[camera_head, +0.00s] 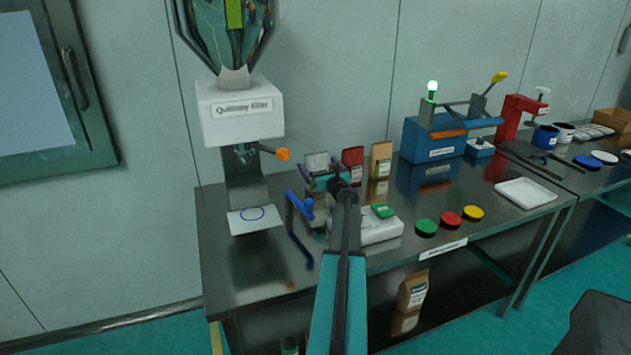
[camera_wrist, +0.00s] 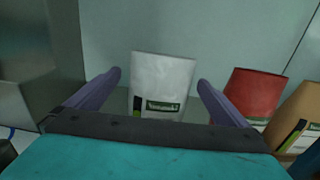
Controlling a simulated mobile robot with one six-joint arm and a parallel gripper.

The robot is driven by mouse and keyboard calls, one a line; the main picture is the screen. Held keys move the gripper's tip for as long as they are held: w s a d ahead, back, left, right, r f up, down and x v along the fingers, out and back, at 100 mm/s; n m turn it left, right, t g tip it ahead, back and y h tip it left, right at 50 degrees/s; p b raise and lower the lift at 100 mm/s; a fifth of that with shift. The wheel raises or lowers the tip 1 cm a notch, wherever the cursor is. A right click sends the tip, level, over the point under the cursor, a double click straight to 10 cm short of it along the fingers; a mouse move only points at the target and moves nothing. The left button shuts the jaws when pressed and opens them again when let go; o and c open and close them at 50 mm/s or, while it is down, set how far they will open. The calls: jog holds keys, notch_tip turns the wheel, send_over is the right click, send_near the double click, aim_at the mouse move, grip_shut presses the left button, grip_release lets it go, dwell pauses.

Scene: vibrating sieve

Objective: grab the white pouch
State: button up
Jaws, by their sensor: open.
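The white pouch (camera_wrist: 163,85) stands upright in the middle of the wrist view, with a dark green label low on its front. My gripper (camera_wrist: 160,88) is open, with one purple finger on each side of the pouch in the picture and a gap to each side. I cannot tell how deep the pouch sits between the fingers. In the head view the pouch (camera_head: 316,162) shows at the back of the steel table, partly hidden by my gripper (camera_head: 312,172).
A red pouch (camera_wrist: 255,93) and a brown pouch (camera_wrist: 300,118) stand close on the right. A metal column (camera_wrist: 30,65) rises on the left. In the head view a white scale (camera_head: 380,230) and coloured lids (camera_head: 451,219) lie in front on the steel table (camera_head: 235,275).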

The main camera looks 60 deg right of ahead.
aim_at(317, 154)
jog(key=c, duration=1.6)
jog(key=shift+r, duration=0.1)
jog(key=shift+r, duration=0.8)
jog(key=shift+s+r, duration=0.2)
jog(key=shift+r, duration=0.8)
jog(key=s, duration=0.5)
jog(key=s+b, duration=0.1)
jog(key=s, duration=0.4)
jog(key=s+r+b, duration=0.1)
jog(key=s, duration=0.4)
jog(key=shift+s+d+r, duration=0.1)
jog(key=shift+s, duration=0.25)
